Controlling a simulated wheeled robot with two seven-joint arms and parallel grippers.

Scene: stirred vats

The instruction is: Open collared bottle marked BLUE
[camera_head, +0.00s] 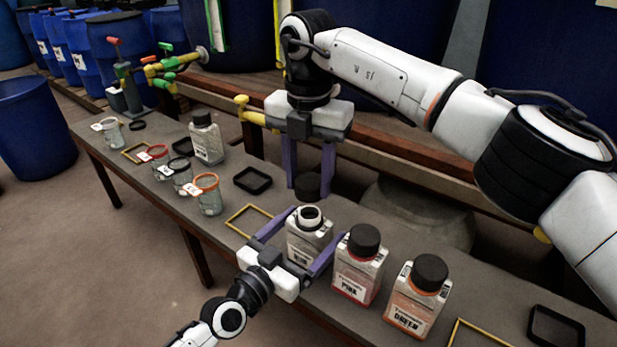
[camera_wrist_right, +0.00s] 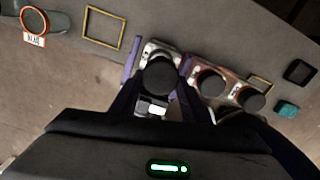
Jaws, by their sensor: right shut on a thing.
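A square clear bottle (camera_head: 307,241) with an uncovered round neck stands upright on the table; its label is partly hidden and hard to read. My left gripper (camera_head: 315,226) is shut on it, one finger against each side. My right gripper (camera_head: 308,180) is above and behind the bottle's neck, shut on a black cap (camera_head: 308,187). The cap is apart from the neck in the head view.
Capped bottles marked PINK (camera_head: 359,262) and GREEN (camera_head: 418,294) stand close to the right of the held bottle. A capped bottle (camera_head: 206,138), several ringed beakers (camera_head: 207,194), a black tray (camera_head: 252,180) and a yellow frame (camera_head: 230,212) are to the left.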

